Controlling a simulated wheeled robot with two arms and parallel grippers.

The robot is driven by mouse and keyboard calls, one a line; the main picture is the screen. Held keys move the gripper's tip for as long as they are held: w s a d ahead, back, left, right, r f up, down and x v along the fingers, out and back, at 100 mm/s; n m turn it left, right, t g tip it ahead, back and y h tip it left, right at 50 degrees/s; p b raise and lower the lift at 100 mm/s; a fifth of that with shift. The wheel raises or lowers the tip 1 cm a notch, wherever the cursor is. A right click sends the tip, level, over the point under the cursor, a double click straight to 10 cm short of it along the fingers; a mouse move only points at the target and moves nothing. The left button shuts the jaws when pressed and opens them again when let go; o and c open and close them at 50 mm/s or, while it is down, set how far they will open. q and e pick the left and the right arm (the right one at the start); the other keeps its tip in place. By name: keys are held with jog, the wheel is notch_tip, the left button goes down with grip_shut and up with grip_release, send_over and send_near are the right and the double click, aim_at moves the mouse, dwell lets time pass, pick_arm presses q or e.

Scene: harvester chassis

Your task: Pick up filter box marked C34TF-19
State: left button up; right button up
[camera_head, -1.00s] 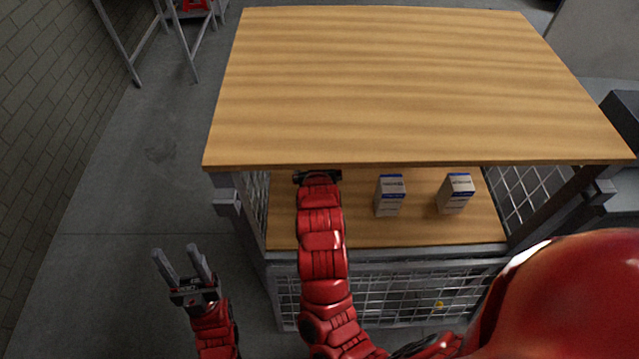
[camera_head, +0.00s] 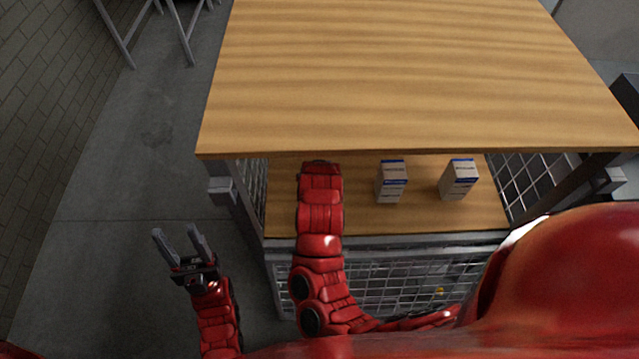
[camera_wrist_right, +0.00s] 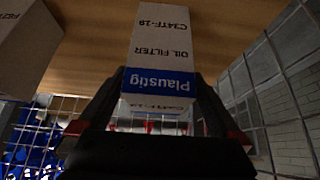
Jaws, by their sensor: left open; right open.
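The filter box marked C34TF-19 (camera_wrist_right: 160,45) is white with a blue Plaustig band and shows upside down in the right wrist view. My right gripper (camera_wrist_right: 157,88) is open, with its fingers on either side of the box's near end in that view; I cannot tell whether they touch it. In the head view the right gripper is hidden under the tabletop, and I cannot make out this box there. My left gripper (camera_head: 176,231) is open and empty, left of the table over the floor.
Two similar boxes, a left one (camera_head: 391,181) and a right one (camera_head: 459,179), stand on the lower wooden shelf (camera_head: 425,222). Another box (camera_wrist_right: 28,45) shows at the left of the wrist view. The tabletop (camera_head: 410,80) overhangs the shelf; wire mesh (camera_head: 395,285) closes the front below.

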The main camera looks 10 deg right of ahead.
jog(key=shift+x, duration=2)
jog(key=shift+d, duration=0.1)
jog(key=shift+c, duration=0.3)
grip_shut()
